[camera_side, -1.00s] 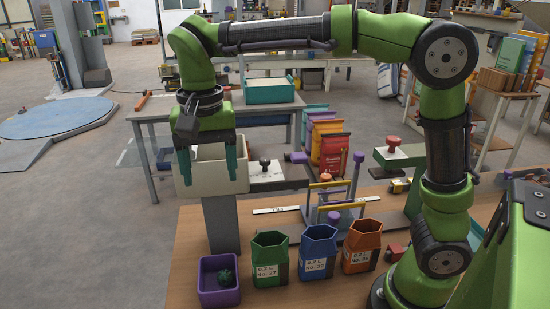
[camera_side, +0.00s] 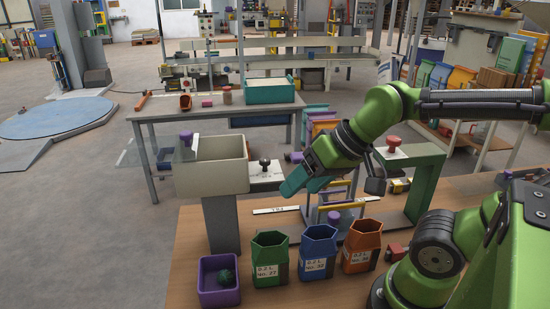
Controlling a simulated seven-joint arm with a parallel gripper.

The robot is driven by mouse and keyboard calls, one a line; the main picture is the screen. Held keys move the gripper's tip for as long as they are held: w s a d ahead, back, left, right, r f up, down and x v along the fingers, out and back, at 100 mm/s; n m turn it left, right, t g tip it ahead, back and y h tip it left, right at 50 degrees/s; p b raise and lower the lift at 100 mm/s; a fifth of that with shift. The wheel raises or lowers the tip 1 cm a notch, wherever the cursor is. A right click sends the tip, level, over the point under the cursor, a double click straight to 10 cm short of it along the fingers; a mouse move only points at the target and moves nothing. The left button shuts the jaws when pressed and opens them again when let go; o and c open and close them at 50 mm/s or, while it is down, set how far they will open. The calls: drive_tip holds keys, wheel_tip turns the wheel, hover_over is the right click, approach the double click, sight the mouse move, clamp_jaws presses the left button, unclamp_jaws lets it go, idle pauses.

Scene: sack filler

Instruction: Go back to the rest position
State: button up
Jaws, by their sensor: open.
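My gripper (camera_side: 296,182) hangs at the end of my bent green arm, right of the beige hopper bin and above the sack frame with yellow and blue bars (camera_side: 335,198). Its teal fingers point down to the left. They are apart and I see nothing between them. The fingers overlap in this view, so the gap is hard to see. The beige bin (camera_side: 222,180) stands on a grey post, with a purple knob (camera_side: 186,137) at its back left.
A purple tray (camera_side: 219,292) holds a dark green lump (camera_side: 225,278). A green press stand (camera_side: 425,185) rises at right. Several upright sacks are partly hidden behind my gripper.

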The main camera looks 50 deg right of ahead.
drive_tip(key=shift+s+d+r+t, duration=0.15)
drive_tip(key=shift+d+r+t, duration=0.15)
drive_tip(key=shift+d+r, duration=0.15)
idle(1.0)
